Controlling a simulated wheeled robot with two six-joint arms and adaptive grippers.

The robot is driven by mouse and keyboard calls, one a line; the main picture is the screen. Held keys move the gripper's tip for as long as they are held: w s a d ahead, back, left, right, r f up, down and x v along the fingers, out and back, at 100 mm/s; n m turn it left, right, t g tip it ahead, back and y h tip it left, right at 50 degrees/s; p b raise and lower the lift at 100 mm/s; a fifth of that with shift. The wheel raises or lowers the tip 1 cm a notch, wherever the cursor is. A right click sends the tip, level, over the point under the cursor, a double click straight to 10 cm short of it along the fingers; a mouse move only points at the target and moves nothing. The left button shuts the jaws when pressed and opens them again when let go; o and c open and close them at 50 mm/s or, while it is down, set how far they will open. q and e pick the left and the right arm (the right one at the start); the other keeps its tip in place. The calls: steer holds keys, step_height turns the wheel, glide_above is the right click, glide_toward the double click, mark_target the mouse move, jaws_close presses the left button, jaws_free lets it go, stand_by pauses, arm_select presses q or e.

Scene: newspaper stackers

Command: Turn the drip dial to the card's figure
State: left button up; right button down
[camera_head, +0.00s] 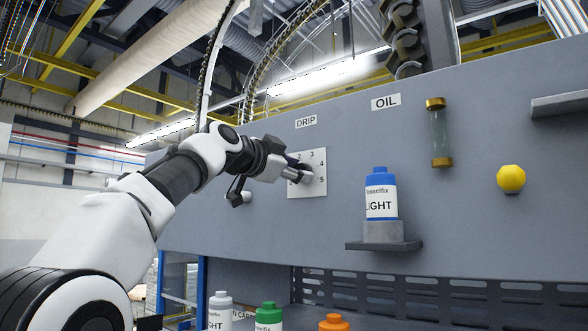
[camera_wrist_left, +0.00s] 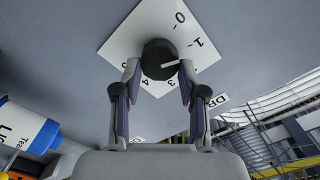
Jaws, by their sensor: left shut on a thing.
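The drip dial is a black knob (camera_wrist_left: 160,58) with a white pointer line, on a white square number plate (camera_wrist_left: 138,32). My left gripper (camera_wrist_left: 159,88) is shut on the knob, one finger on each side. In the wrist view the pointer runs right, just past the 1, towards my right-hand finger, which hides part of the scale. In the head view my left gripper (camera_head: 303,174) reaches the plate (camera_head: 298,191) under the DRIP label (camera_head: 306,121) and covers most of the knob. I cannot make out a card with a figure. My right gripper is not in view.
A blue-capped LIGHT bottle (camera_head: 381,196) stands on a small ledge (camera_head: 384,245) right of the dial. Further right are the OIL sight glass (camera_head: 438,133) and a yellow knob (camera_head: 511,179). Bottles with grey, green (camera_head: 268,317) and orange (camera_head: 333,323) caps stand below.

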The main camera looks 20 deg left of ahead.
arm_select(q)
steer(key=shift+r, duration=0.15)
steer(key=o, duration=1.1)
steer(key=shift+o, duration=0.2)
steer(key=v, duration=0.6)
steer(key=shift+s+a+f, duration=0.15)
steer(key=shift+s+f, duration=0.05)
steer(key=shift+f, duration=0.05)
